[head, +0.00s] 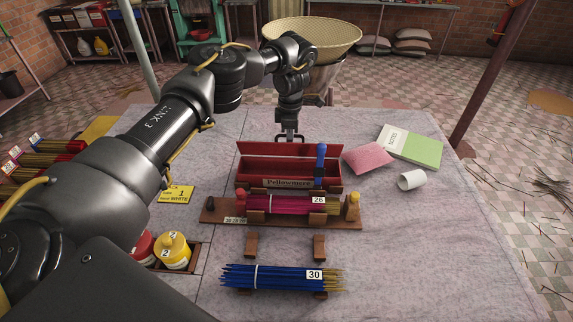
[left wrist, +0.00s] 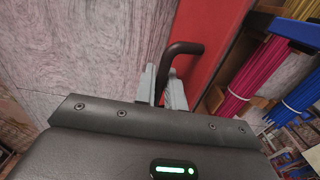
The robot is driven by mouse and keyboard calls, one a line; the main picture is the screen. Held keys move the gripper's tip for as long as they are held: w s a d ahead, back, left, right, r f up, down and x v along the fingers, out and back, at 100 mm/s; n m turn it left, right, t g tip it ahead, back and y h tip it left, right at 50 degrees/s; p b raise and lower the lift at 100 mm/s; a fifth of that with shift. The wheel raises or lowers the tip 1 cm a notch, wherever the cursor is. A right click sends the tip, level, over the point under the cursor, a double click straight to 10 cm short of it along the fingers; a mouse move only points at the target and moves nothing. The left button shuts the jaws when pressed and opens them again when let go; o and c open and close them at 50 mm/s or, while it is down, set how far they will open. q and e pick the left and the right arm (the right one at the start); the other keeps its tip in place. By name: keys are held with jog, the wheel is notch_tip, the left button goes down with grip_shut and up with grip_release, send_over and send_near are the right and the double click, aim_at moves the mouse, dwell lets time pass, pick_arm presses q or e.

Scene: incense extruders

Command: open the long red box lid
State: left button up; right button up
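The long red box (head: 250,184) stands mid-table with a "Pellowmere" label on its front. Its red lid (head: 262,149) stands raised along the back edge, and the dark inside shows. A blue upright piece (head: 320,165) is at the box's right part. My left gripper (head: 289,137) is behind the lid's top edge, pointing down. In the left wrist view, its grey fingers (left wrist: 162,88) are on both sides of a dark bent handle (left wrist: 185,48) beside a red surface (left wrist: 212,45), and look closed on it. My right gripper is not in view.
A wooden rack (head: 210,211) with magenta sticks (head: 280,205) is directly in front of the box. Blue sticks (head: 265,278) lie nearer. A pink cloth (head: 368,158), a green notebook (head: 425,152) and a white cup (head: 411,180) lie to the right. The right front table is clear.

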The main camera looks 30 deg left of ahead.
pick_arm(q)
jog(key=shift+w+a, duration=0.1)
jog(key=shift+w, duration=0.15)
jog(key=shift+f, duration=0.1)
jog(key=shift+w+a+f, duration=0.2)
jog(key=shift+w+a, duration=0.15)
jog(key=shift+w, duration=0.3)
dwell(0.4)
jog(key=shift+w+a+f+b, duration=0.35)
jog(key=shift+w+b, duration=0.3)
jog(key=shift+b, duration=1.35)
